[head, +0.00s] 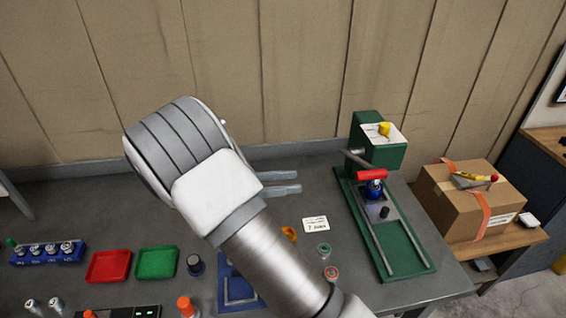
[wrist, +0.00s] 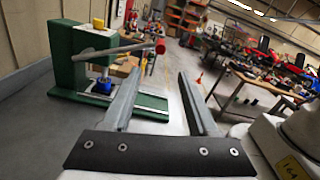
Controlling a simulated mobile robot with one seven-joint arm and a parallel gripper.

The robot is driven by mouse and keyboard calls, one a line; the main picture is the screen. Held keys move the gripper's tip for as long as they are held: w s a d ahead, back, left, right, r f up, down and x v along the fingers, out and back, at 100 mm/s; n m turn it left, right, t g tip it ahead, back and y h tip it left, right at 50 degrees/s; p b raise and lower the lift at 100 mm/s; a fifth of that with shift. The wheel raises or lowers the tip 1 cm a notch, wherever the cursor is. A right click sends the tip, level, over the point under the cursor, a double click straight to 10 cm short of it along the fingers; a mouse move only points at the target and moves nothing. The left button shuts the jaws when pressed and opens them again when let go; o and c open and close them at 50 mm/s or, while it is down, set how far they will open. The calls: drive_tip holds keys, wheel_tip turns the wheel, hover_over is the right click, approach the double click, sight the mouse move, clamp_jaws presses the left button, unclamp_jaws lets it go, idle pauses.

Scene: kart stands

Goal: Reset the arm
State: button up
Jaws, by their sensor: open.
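My gripper (head: 281,182) is seen in the head view above the back part of the grey table, mostly hidden behind my arm. Its two fingertips point right, toward the green press. In the wrist view my gripper (wrist: 160,78) shows two parallel fingers spread apart with nothing between them. The green press (head: 385,200), with a red-handled lever (head: 371,175) and a blue part under it, stands at the table's right. The press (wrist: 72,62) also shows close by at the left of the wrist view.
Red tray (head: 108,267), green tray (head: 156,263) and a blue rack (head: 48,254) sit at the table's left. A blue fixture (head: 236,290) lies partly under my arm. A white card (head: 315,225) lies left of the press. A cardboard box (head: 470,200) stands beyond the right edge.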

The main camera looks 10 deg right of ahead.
drive_tip(key=s+d+r+m+g+y, duration=0.3)
drive_tip(key=s+d+r+m+y, duration=0.2)
drive_tip(key=s+d+m+y, duration=0.45)
drive_tip(key=s+a+r+m+t+y+b, duration=0.1)
drive_tip(key=s+r+m+t+y, duration=0.3)
drive_tip(key=s+m+t+y, duration=0.4)
drive_tip(key=s+a+m, duration=0.1)
drive_tip(key=s+m, duration=0.1)
drive_tip(key=m, duration=0.1)
drive_tip(key=shift+s+a+r+b, duration=0.2)
drive_tip(key=shift+s+r+b, duration=0.05)
drive_tip(key=shift+r+b, duration=0.1)
drive_tip(key=shift+d+y, duration=0.15)
drive_tip(key=shift+y, duration=0.1)
